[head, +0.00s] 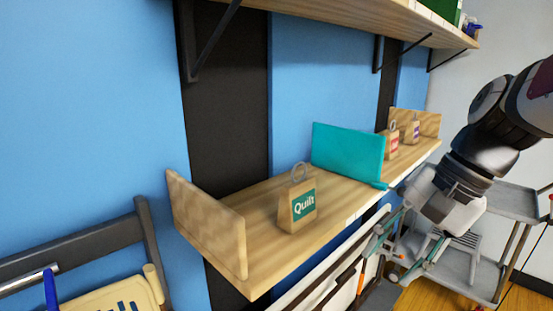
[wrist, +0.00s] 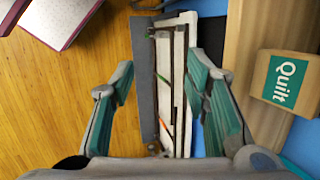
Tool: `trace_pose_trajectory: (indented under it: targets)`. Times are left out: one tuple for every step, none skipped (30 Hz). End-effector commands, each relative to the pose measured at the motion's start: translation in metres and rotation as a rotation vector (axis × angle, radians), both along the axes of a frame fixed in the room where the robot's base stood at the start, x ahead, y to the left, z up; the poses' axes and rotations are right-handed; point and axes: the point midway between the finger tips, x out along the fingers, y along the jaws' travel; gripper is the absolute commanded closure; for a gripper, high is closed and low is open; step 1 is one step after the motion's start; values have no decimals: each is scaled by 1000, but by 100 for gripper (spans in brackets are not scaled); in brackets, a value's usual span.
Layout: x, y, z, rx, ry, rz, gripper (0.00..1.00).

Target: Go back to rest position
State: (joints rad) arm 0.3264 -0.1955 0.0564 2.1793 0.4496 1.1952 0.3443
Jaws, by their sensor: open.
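My gripper (head: 392,247) is open and empty in the head view, in front of the lower shelf's front edge and pointing down and left. In the wrist view my gripper (wrist: 163,82) shows its two teal-padded fingers spread apart, with nothing between the pads. A brown bag labelled Quilt (head: 299,209) stands upright on the wooden shelf (head: 262,243). The bag also shows at the right of the wrist view (wrist: 290,80), apart from the right finger.
A teal divider (head: 347,152) stands on the shelf, with two more small bags (head: 391,143) beyond it. An upper shelf (head: 350,15) hangs above. A grey cart (head: 480,265) stands at right. Below my gripper are a narrow white-and-grey rack (wrist: 145,85) and open wooden floor (wrist: 65,115).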

Motion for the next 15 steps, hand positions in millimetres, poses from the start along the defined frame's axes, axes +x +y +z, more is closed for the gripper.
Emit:
trace_pose_trajectory:
  targets:
    - [-17, 4, 1, -63, -48, 73, 58]
    - [-25, 4, 1, -101, -74, 116, 58]
    - [-36, 3, 0, -150, -107, 172, 58]
    - [-44, 3, 0, -187, -134, 216, 58]
    - [-52, 2, -1, -224, -160, 258, 58]
    - [-61, 1, -2, -272, -196, 316, 58]
    - [-68, -1, -3, -306, -220, 359, 58]
    - [-74, -2, -4, -339, -246, 399, 58]
    - [-82, -4, -5, -381, -277, 450, 58]
    - [-87, -6, -6, -410, -300, 486, 58]
    - [-91, -7, -7, -437, -320, 520, 58]
    - [-96, -10, -8, -469, -345, 560, 58]
    - [-99, -11, -9, -491, -362, 588, 58]
    - [-102, -12, -10, -510, -376, 611, 58]
    - [-104, -14, -11, -531, -392, 637, 58]
